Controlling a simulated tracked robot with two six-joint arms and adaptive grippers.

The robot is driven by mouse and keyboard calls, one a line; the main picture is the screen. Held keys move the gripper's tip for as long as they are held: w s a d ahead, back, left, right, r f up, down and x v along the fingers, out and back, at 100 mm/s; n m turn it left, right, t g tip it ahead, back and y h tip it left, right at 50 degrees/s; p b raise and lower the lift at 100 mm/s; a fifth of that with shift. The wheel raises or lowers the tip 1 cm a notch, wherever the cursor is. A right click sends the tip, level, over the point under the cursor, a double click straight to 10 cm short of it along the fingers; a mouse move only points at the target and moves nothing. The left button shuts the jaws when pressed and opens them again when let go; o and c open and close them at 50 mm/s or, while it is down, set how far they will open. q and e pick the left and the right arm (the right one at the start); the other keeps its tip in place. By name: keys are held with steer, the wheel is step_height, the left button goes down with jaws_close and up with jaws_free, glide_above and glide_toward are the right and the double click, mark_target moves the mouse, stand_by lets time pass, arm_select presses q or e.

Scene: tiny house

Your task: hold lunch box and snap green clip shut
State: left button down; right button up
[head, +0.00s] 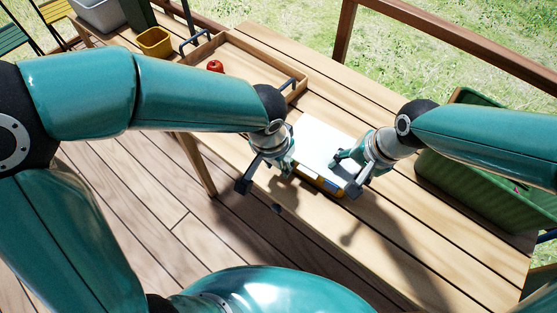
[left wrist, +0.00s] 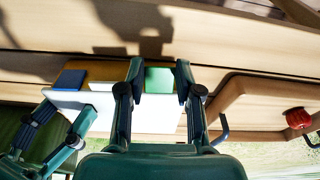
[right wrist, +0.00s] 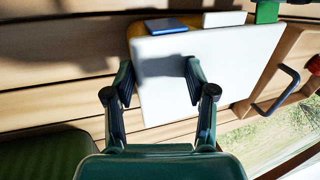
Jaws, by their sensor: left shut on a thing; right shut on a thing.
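The lunch box (head: 318,138) lies on the wooden table, with a white lid and a yellow-orange body. The left wrist view shows a blue clip (left wrist: 70,79), a white clip (left wrist: 103,86) and the green clip (left wrist: 159,80) along its side. My left gripper (head: 268,178) is at the green clip, one finger on each side. In the head view the arm mostly hides that clip. My right gripper (head: 345,175) is shut on the box's other end; in the right wrist view one finger overlaps the white lid (right wrist: 225,75) and the other is outside its edge.
A wooden tray (head: 295,76) with dark handles stands behind the box, holding a red item (head: 215,66). A yellow bin (head: 154,42) is at the back left. A green crate (head: 480,190) stands at the right. The table front is clear.

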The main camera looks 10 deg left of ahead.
arm_select(q)
steer(key=shift+s+a+f+t+h, duration=0.1)
steer(key=shift+f+t+h, duration=0.2)
steer(key=shift+t, duration=0.6)
steer(key=shift+f+t, duration=0.1)
steer(key=shift+t, duration=0.2)
steer(key=c, duration=0.8)
jaws_free()
steer(key=shift+o, duration=0.2)
steer(key=v, duration=1.2)
steer(key=shift+s, duration=0.2)
steer(key=shift+a, duration=0.15)
